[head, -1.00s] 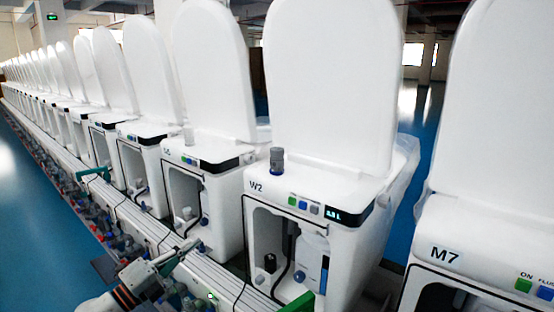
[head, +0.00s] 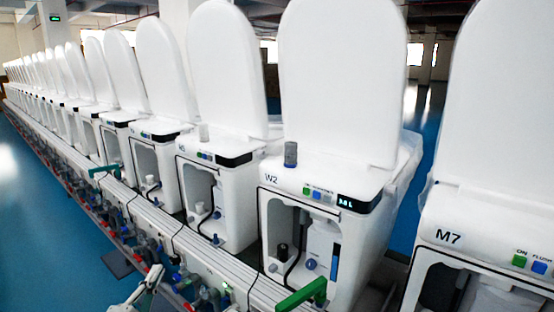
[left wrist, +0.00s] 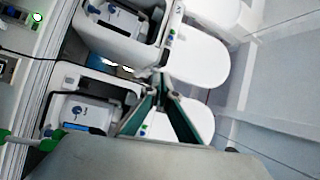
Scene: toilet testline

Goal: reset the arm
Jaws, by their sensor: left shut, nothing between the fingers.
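My left gripper (head: 150,276) shows at the bottom left of the head view, low in front of the toilet line and only partly in the picture. In the left wrist view its two green fingers (left wrist: 160,80) meet at the tips. It is shut and empty, with toilets behind it. The toilet marked W2 (head: 340,172) stands right of centre with its white lid raised. My right gripper is in neither view.
A long row of white toilets (head: 210,165) runs to the far left. The toilet marked M7 (head: 470,215) stands at the right. A green handle (head: 301,296) sticks out near W2. Pipes and fittings (head: 130,240) line the rail. Blue floor (head: 45,205) at the left is open.

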